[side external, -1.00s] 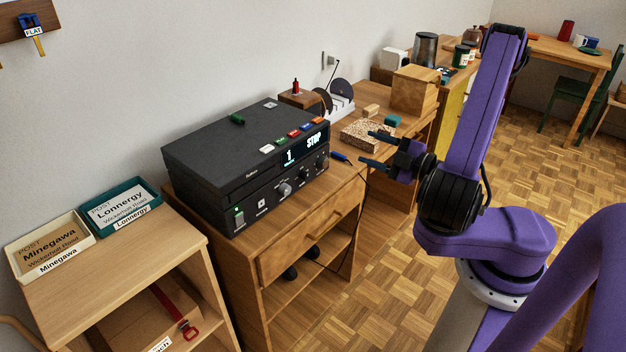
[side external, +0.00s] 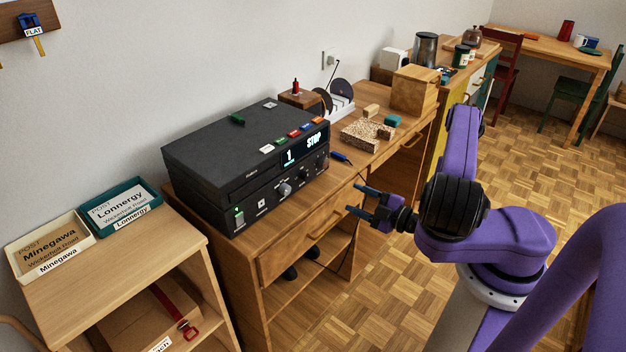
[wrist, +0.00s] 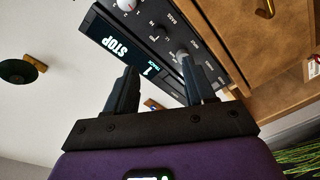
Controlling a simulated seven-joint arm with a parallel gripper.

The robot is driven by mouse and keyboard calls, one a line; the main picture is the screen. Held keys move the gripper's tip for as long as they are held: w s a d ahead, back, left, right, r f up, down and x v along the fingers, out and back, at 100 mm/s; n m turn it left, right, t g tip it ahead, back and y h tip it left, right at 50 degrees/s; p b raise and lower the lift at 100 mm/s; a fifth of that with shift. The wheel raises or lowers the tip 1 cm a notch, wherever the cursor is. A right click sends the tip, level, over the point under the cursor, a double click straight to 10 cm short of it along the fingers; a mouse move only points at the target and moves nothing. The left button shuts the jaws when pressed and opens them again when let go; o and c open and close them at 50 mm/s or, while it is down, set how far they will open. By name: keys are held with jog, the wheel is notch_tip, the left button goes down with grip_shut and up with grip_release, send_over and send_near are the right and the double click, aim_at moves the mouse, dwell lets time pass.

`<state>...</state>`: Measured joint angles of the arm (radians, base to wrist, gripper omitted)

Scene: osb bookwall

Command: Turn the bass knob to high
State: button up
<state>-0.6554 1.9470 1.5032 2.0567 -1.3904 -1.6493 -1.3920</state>
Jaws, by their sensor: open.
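A black stereo unit (side external: 250,165) sits on the wooden desk, its display reading "1" and "STOP". Its front has a larger silver knob (side external: 285,189) and several small dark knobs (side external: 304,176) to the right. The labels are too small in the side view to tell which is bass. In the wrist view the front panel (wrist: 165,32) appears turned over, with a pale knob (wrist: 125,4) at the top and another knob (wrist: 182,54) by a fingertip. My gripper (side external: 359,200) is open and empty, in front of the desk and apart from the panel.
A blue pen-like object (side external: 341,157) lies right of the stereo. A drawer with a handle (side external: 323,220) is below. Two trays (side external: 125,203) are on the left shelf. The floor in front is clear.

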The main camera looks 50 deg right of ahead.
aim_at(308, 177)
jog(key=w, duration=0.5)
jog(key=w+a, duration=0.1)
jog(key=w, duration=0.9)
jog(key=shift+a, duration=0.15)
grip_shut()
